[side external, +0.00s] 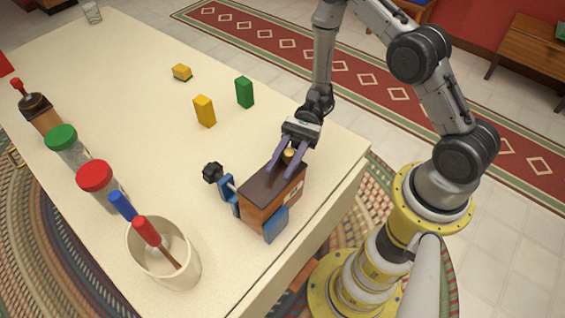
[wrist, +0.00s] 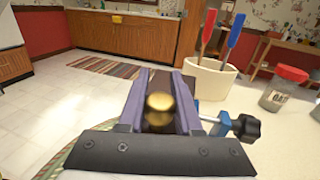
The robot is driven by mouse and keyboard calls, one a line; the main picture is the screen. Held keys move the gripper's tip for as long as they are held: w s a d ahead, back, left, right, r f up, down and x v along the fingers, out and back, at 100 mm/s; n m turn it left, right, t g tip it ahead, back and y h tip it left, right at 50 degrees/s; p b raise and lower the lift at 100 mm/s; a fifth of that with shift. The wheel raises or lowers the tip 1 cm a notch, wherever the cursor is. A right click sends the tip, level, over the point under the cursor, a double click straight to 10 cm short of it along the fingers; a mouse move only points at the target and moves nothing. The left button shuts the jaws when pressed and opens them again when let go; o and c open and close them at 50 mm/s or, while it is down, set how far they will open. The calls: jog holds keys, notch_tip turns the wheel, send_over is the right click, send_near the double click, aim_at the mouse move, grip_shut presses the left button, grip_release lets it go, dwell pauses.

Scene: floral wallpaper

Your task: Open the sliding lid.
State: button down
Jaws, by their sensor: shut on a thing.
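A wooden box (side external: 258,217) with a dark lid (side external: 267,188) stands near the table's right edge, held in a blue clamp (side external: 228,190) with a black knob. A round golden knob (side external: 289,153) sits at the lid's far end. My gripper (side external: 287,164) is over that end, its purple fingers on either side of the knob and shut on it. In the wrist view the golden knob (wrist: 159,103) shows between the two fingers. The fingers hide most of the box in the wrist view. Whether the lid has slid at all, I cannot tell.
A cream crock (side external: 165,268) with red- and blue-handled tools stands in front of the box. Jars with red (side external: 97,177) and green lids and a bottle (side external: 38,108) line the left. Yellow (side external: 204,111) and green blocks (side external: 244,92) lie behind. The table middle is clear.

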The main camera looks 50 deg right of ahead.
jog(key=d, duration=1)
jog(key=shift+f, duration=0.3)
jog(key=shift+d, duration=0.1)
jog(key=c, duration=0.6)
grip_release()
jog(key=v, duration=1.3)
jog(key=shift+w+d, duration=0.15)
jog(key=shift+d, duration=0.2)
